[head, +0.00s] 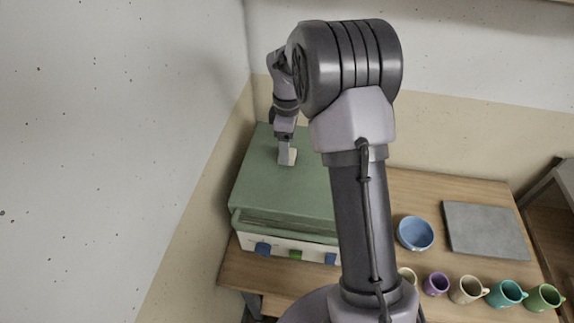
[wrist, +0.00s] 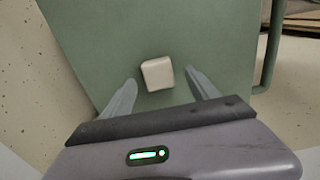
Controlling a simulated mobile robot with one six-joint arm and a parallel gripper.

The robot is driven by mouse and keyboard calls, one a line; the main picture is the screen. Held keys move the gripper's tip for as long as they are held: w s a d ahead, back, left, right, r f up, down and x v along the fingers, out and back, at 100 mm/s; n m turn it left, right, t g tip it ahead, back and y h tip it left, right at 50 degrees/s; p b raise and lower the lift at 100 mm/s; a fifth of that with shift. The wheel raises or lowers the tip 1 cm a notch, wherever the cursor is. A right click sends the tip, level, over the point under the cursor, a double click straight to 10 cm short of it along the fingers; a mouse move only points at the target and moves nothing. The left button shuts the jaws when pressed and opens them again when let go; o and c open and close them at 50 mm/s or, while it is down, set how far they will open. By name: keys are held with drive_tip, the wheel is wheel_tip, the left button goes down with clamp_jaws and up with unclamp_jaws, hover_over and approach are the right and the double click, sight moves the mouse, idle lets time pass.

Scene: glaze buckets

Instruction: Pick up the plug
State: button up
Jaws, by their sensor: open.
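The plug (wrist: 157,74) appears to be the small cream-white block lying on the flat green top of a box-like unit (wrist: 100,30). In the head view the plug (head: 292,156) shows partly, right beside my gripper (head: 285,160). In the wrist view my gripper (wrist: 160,88) is open, with one finger to the left of the plug and one to its right. The plug lies between the fingertips in the picture, with a gap on each side. I cannot tell the exact height of the fingertips above the green surface.
The green unit (head: 255,195) has blue and green knobs on its front and stands on a wooden table (head: 440,185) near the wall. To the right are a blue bowl (head: 415,233), a grey slab (head: 485,230) and a row of several cups (head: 467,290). My arm hides part of the table.

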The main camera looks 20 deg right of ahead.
wheel_tip(320, 180, down, 2)
drive_tip(key=shift+w+f, duration=0.15)
drive_tip(key=shift+f, duration=0.1)
drive_tip(key=shift+r, duration=0.1)
clamp_jaws()
wheel_tip(320, 180, up, 10)
drive_tip(key=p, duration=0.2)
idle(0.3)
wheel_tip(320, 180, up, 9)
drive_tip(key=p, duration=0.9)
drive_tip(key=shift+f, duration=0.2)
